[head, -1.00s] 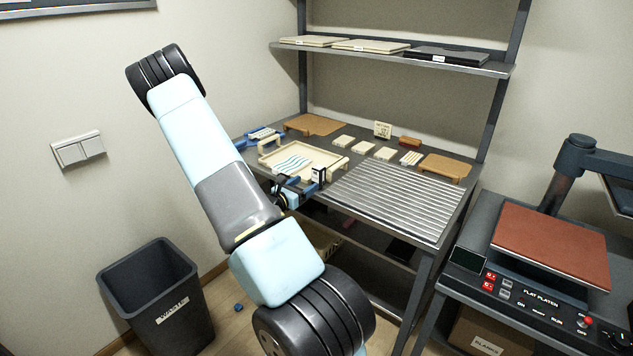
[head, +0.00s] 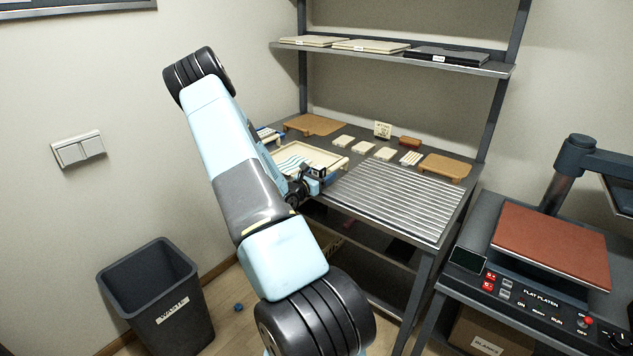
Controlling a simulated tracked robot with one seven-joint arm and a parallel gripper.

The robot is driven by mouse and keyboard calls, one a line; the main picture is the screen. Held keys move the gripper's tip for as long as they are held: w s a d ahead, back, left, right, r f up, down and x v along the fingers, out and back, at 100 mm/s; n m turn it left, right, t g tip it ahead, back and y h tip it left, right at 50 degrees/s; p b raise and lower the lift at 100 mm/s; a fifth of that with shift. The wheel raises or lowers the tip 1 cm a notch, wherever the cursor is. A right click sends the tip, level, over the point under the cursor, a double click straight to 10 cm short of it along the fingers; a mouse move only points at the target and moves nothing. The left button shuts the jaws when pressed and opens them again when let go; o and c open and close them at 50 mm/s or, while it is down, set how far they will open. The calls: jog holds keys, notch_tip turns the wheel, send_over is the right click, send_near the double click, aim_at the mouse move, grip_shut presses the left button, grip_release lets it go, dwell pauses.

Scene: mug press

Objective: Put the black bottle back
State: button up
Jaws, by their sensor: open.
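My gripper (head: 314,182) is at the front edge of the table, beside the front right corner of a cream tray (head: 322,152) with blue wavy lines in it. The gripper is open; its blue fingers are small and partly hidden by the wrist. A small dark and white item shows at the fingers, but I cannot tell whether it is the black bottle or part of the gripper. I cannot make out a black bottle elsewhere on the table.
A ridged metal rack (head: 395,203) fills the table's right front. Several cream blocks and two brown boards (head: 315,124) (head: 446,167) lie behind. A shelf (head: 390,56) hangs above. A press with a red platen (head: 551,246) stands right; a waste bin (head: 155,300) stands on the floor.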

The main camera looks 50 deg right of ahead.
aim_at(322, 167)
jog(key=shift+c, duration=0.2)
jog(key=c, duration=1.2)
jog(key=shift+r, duration=0.15)
jog(key=shift+r, duration=0.25)
notch_tip(322, 167, up, 2)
jog(key=shift+r, duration=0.1)
jog(key=s+a+r, duration=0.6)
jog(key=s, duration=0.1)
jog(key=s+a+r, duration=0.3)
jog(key=r, duration=0.1)
jog(key=shift+s, duration=0.4)
